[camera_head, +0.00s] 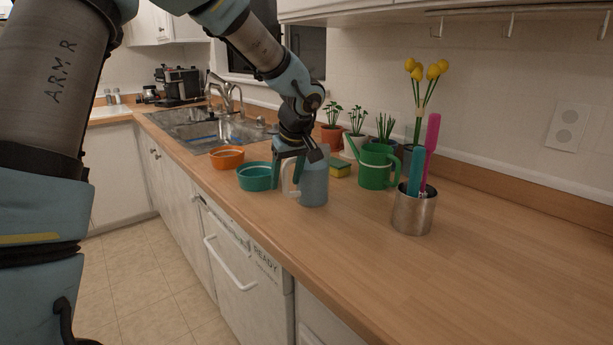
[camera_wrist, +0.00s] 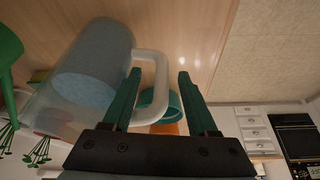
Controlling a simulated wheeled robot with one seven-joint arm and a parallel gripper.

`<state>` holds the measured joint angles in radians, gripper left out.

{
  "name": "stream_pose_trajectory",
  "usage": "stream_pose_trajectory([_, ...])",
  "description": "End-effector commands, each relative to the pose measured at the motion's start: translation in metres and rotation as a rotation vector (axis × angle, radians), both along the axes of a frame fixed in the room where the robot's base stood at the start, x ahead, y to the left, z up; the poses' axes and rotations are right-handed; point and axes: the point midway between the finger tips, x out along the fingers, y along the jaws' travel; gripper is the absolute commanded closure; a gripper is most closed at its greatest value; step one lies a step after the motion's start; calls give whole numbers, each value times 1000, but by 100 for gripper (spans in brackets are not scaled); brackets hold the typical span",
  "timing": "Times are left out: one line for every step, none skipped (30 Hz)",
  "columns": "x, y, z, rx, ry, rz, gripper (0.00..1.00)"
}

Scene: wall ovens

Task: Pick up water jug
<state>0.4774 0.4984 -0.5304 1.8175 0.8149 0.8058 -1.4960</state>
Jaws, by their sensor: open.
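The water jug (camera_head: 315,188) is a grey-blue, partly clear pitcher with a white handle, upright on the wooden counter. In the wrist view the jug (camera_wrist: 95,65) fills the upper left, and its handle (camera_wrist: 162,80) reaches to the right. My gripper (camera_head: 286,181) is open at the jug's handle side, pointing down. In the wrist view the outer bar of the handle appears between the two dark green fingers of my gripper (camera_wrist: 158,73). The left finger overlaps the handle's opening. I cannot tell whether either finger touches the handle.
A teal bowl (camera_head: 256,178) and an orange bowl (camera_head: 227,157) stand left of the jug. A yellow-green sponge (camera_head: 340,168), a green watering can (camera_head: 377,168) and a metal utensil cup (camera_head: 412,214) stand to its right. Potted plants line the wall. The right counter is clear.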

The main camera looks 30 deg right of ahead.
Motion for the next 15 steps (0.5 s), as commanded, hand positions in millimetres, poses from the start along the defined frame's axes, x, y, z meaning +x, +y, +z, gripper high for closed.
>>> stream_pose_trajectory([1,0,-2,1,1,-1,41])
stream_pose_trajectory([1,0,-3,0,1,-1,41])
stream_pose_trajectory([1,0,-4,0,0,-1,41])
stream_pose_trajectory([1,0,-4,0,0,-1,41])
stream_pose_trajectory([1,0,-4,0,-1,-1,41])
stream_pose_trajectory([1,0,-4,0,-1,0,41])
stream_pose_trajectory([1,0,-4,0,-1,0,41])
stream_pose_trajectory([1,0,-4,0,-1,0,41])
stream_pose_trajectory([1,0,-4,0,0,0,46])
stream_pose_trajectory([1,0,-4,0,-1,0,49])
stream_pose_trajectory([1,0,-4,0,0,0,52])
stream_pose_trajectory([1,0,-3,0,0,0,57])
stream_pose_trajectory([1,0,-3,0,0,0,60])
stream_pose_trajectory([1,0,-3,0,0,0,64])
stream_pose_trajectory([1,0,-3,0,0,0,68])
